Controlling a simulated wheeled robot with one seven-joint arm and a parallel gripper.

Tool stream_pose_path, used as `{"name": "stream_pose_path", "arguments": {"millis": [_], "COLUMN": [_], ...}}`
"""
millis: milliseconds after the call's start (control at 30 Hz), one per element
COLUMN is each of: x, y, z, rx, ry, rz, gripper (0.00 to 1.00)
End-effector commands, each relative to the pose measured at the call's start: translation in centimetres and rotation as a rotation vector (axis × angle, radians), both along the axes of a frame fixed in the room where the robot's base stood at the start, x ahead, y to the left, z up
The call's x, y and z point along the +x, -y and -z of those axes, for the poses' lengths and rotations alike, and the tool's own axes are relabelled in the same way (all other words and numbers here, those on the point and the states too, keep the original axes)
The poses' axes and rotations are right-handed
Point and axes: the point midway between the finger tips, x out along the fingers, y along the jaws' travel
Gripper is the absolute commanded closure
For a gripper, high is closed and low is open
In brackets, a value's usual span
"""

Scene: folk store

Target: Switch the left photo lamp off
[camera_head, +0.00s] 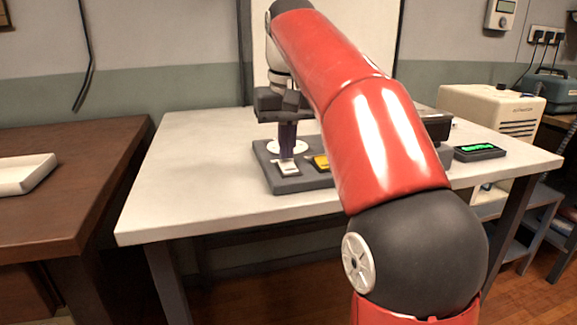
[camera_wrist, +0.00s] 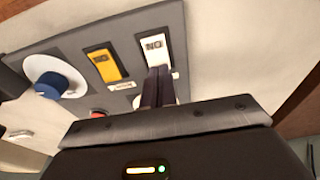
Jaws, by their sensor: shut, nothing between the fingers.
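A dark grey control panel (camera_head: 308,182) lies on the white table. It carries a white rocker switch (camera_head: 287,168) on the left and a yellow one (camera_head: 321,162) to its right. In the wrist view, turned around, the white switch (camera_wrist: 154,50) and yellow switch (camera_wrist: 101,66) both show inverted "ON" lettering. My gripper (camera_head: 287,156) points down over the panel, fingers together and empty. In the wrist view its fingertips (camera_wrist: 159,72) are at the near edge of the white switch; I cannot tell whether they touch. No photo lamp is recognisable in either view.
A white dial with a blue knob (camera_wrist: 46,85) and a red button (camera_wrist: 98,113) are on the panel. A small device with a green display (camera_head: 479,151) stands at the table's right. A brown table (camera_head: 65,180) with a white tray (camera_head: 22,174) stands left.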

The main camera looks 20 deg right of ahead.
Motion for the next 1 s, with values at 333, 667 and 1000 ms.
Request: {"name": "stream_pose_path", "arguments": {"millis": [333, 667, 1000], "x": [0.0, 0.0, 0.0], "y": [0.0, 0.0, 0.0], "z": [0.6, 0.7, -1.9], "rx": [0.000, 0.000, 0.000], "ry": [0.000, -0.002, -0.001], "rz": [0.000, 0.000, 0.000], "gripper": [1.00, 1.00, 1.00]}}
